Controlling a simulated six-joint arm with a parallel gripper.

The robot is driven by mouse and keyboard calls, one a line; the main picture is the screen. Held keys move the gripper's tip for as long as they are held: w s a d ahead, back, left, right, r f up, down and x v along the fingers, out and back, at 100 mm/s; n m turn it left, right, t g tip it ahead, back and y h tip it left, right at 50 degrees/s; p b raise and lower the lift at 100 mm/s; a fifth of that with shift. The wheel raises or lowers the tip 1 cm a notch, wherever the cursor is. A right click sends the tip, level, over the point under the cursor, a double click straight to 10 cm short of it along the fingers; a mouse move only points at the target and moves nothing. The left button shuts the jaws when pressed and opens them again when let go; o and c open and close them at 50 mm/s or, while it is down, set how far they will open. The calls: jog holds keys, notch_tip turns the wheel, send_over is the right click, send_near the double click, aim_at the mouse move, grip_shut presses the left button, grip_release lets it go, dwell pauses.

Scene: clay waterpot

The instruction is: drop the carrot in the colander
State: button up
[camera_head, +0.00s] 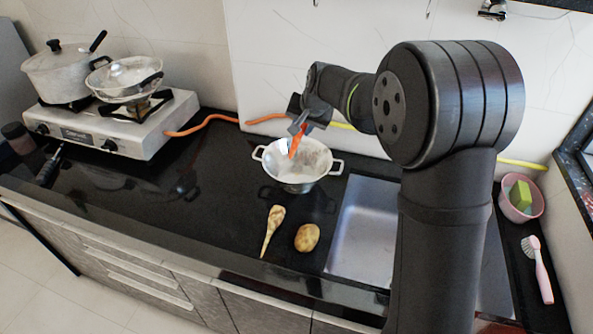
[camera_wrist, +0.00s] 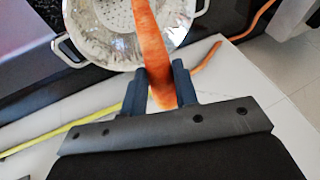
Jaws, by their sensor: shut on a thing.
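The orange carrot (camera_head: 295,146) hangs from my gripper (camera_head: 299,122), tip down over the colander. In the wrist view, the carrot (camera_wrist: 151,45) is between the two dark fingers of my gripper (camera_wrist: 162,88), which is shut on its thick end. The silver two-handled colander (camera_head: 274,165) stands on the black counter, left of the sink. Its holed inside also shows in the wrist view (camera_wrist: 90,18), behind the carrot. I cannot tell whether the carrot's tip touches the colander.
A parsnip (camera_head: 272,229) and a potato (camera_head: 307,237) lie on the counter in front of the colander. The sink (camera_head: 366,228) is to the right. A stove (camera_head: 115,125) with pots is at the left. A pink bowl (camera_head: 521,210) and a brush (camera_head: 537,266) are at the far right.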

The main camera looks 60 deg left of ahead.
jog(key=shift+f, duration=2.9)
jog(key=o, duration=1)
jog(key=shift+o, duration=0.2)
jog(key=v, duration=1.7)
jog(key=shift+r, duration=0.2)
jog(key=shift+s+f, duration=0.1)
